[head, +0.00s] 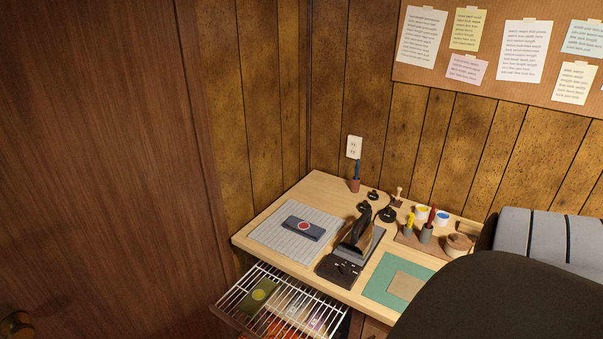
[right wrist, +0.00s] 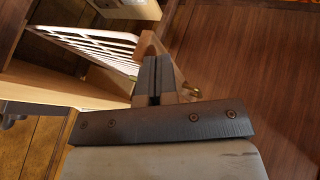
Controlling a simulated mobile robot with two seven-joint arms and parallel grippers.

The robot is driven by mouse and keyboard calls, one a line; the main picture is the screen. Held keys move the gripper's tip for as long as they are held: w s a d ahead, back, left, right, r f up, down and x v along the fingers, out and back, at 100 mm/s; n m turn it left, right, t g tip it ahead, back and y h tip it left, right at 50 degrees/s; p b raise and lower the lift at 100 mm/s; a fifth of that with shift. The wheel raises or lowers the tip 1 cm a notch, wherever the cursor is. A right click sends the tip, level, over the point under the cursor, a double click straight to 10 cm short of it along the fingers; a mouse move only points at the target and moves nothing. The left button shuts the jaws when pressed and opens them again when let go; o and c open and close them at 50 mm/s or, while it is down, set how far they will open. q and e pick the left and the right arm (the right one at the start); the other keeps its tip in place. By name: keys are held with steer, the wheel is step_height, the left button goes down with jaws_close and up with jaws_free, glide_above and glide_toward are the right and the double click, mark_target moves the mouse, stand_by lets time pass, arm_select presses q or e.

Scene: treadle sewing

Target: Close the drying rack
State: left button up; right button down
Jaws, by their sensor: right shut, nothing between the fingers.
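The drying rack (head: 275,300) is a white wire rack with a brown front rail. It is pulled out from under the desk top in the head view, with several cards visible through or on its wires. In the right wrist view the rack (right wrist: 100,40) shows at upper left, with its wooden front rail (right wrist: 147,47) near the fingertips. My right gripper (right wrist: 154,62) is shut and empty, close to this rail; whether it touches cannot be told. Neither gripper shows in the head view. My left gripper is out of view.
The wooden desk (head: 290,195) holds a grey ruled mat (head: 270,232), a small black press (head: 340,270), a green mat (head: 377,287) and several pots. A grey cushioned seat (head: 545,235) is at right.

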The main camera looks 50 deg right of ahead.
mark_target(331, 326)
steer(key=shift+d, duration=0.1)
steer(key=d, duration=0.6)
steer(key=w+d, duration=0.1)
steer(key=d, duration=1.2)
steer(key=shift+w+p, duration=0.25)
steer(key=shift+p, duration=0.05)
